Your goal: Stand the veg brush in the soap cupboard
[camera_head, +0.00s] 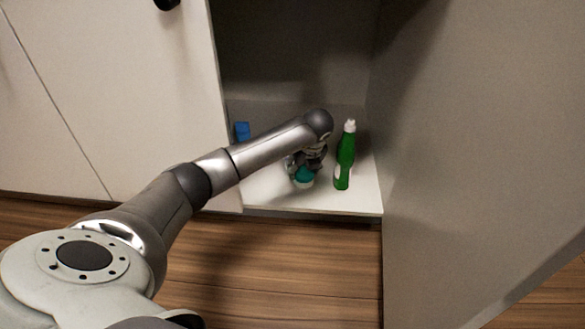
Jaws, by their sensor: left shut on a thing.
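My left arm reaches from the lower left into the open soap cupboard (262,197). My left gripper (304,172) is low over the cupboard floor and is partly hidden by its own wrist. It is shut on a teal thing with a pale lower end, which I take to be the veg brush (304,177). The brush is close to the floor near the front; I cannot tell whether it touches. My right gripper is not in view.
A green bottle (344,160) with a white cap stands just right of the gripper. A blue object (242,131) is at the cupboard's left, partly hidden by my arm. The open door (460,150) fills the right side. Wooden floor (290,270) lies in front.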

